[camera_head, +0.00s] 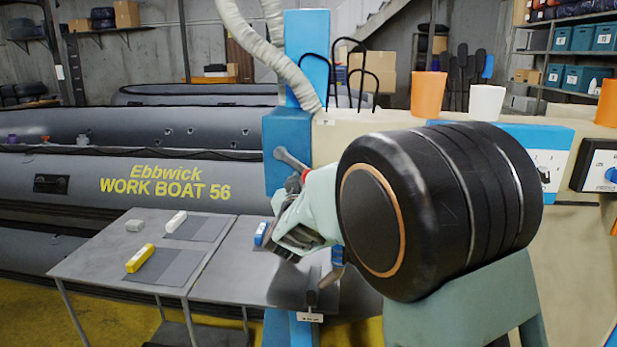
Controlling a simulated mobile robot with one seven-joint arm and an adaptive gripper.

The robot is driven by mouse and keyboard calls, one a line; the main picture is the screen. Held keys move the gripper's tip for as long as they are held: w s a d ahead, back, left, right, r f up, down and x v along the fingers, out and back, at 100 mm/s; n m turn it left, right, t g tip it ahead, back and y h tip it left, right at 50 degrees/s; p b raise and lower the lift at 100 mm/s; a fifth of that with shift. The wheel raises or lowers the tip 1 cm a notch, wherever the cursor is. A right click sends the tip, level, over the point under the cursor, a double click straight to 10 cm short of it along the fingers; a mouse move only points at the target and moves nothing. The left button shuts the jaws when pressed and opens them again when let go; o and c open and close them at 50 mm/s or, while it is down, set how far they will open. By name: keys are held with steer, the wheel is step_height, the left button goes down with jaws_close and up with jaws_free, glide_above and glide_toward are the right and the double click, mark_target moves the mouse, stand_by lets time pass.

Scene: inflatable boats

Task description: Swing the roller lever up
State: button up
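A blue machine column (283,130) stands in the middle of the head view. A short grey lever (290,159) with a rounded end sticks out from its upper part and slopes down to the right. A small red part shows at its lower end, beside my wrist; I take it for the roller lever, though no readable label confirms this. My gripper (290,242) has dark fingers and is below and in front of the lever, over the table's right part. My arm hides what lies behind it. I cannot tell whether the fingers are open or touch anything.
A grey table (120,255) holds a yellow block (140,258), a white block (175,221) and dark sheets. A small dark knob (312,298) stands above a white tag (309,317). Orange and white cups stand on the beige machine (560,235). A grey boat (100,180) lies behind.

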jaws_close()
